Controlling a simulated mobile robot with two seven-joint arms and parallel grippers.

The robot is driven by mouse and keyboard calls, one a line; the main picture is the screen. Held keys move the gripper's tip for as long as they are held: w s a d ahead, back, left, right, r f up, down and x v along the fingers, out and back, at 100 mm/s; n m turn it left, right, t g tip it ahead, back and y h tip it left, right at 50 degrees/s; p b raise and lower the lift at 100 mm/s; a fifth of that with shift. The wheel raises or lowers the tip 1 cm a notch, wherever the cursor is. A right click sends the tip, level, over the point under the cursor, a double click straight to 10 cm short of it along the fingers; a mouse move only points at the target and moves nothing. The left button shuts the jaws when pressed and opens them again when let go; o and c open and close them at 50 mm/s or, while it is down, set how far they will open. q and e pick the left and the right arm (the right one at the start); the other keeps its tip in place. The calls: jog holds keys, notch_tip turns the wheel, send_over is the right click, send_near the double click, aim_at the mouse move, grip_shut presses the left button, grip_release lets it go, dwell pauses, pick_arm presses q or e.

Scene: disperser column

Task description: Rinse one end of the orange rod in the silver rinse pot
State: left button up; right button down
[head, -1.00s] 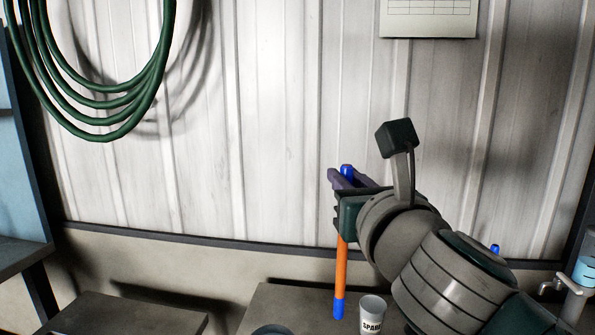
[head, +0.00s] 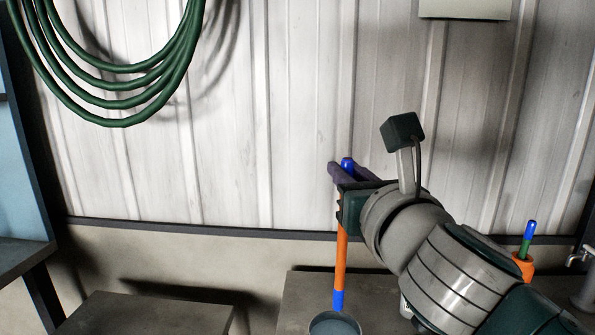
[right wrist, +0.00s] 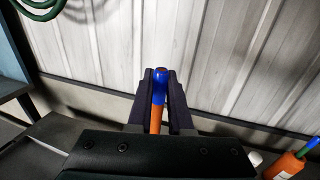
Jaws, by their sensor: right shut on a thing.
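My right gripper (head: 349,180) is shut on the orange rod (head: 341,258) near its upper blue end. The rod hangs nearly upright, its lower blue end just above or behind the rim of a grey round pot (head: 335,321) at the bottom edge of the head view. This looks like the silver rinse pot; only its upper part shows. I cannot tell whether the rod tip is over the opening. The right wrist view shows the rod's blue upper end (right wrist: 160,90) between the fingers. My left gripper is not in view.
An orange holder (head: 523,266) with a green, blue-ended rod (head: 527,238) stands at the right, near a tap (head: 581,258). A pale cup (head: 405,308) is mostly hidden behind my right arm. A bare grey surface (head: 145,315) lies at lower left.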

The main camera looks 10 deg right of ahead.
aim_at(342, 259)
notch_tip(342, 259, down, 13)
jog(key=b, duration=1.1)
jog(key=shift+a, duration=0.1)
dwell(1.8)
dwell(0.3)
notch_tip(342, 259, up, 16)
jog(key=p, duration=1.6)
jog(key=shift+f, duration=0.25)
